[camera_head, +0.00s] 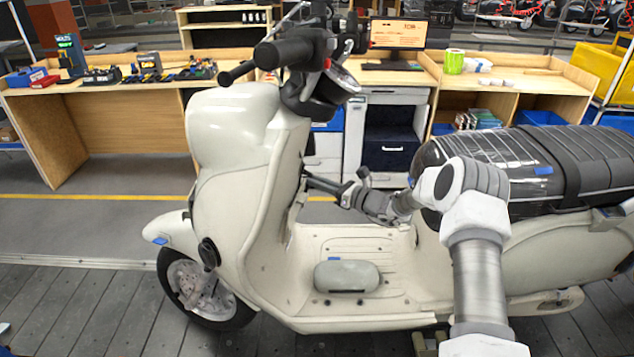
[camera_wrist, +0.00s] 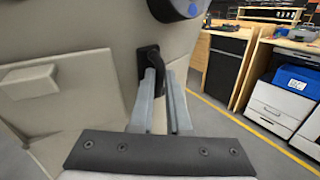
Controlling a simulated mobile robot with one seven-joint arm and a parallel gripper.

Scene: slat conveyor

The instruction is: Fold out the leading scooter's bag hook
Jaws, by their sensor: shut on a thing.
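The cream scooter (camera_head: 235,125) stands side-on in the head view, its front wheel to the left. My gripper (camera_head: 309,180) reaches in from the right, above the footboard, to the rear face of the leg shield. In the wrist view the black bag hook (camera_wrist: 148,56) sits on the beige panel, below a dark round part with a blue mark. My gripper (camera_wrist: 163,85) is shut on the hook, with a finger on either side of it. The fingers hide part of the hook, and its exact angle is hard to tell. In the head view the hook is too small to make out.
Handlebars (camera_head: 290,50) overhang the gripper area. A grey rounded block (camera_head: 346,276) lies on the footboard below my arm. The black seat (camera_head: 480,150) is at the right. Wooden workbenches (camera_head: 110,125) with tools and a monitor (camera_head: 397,35) stand behind, across a yellow floor line.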

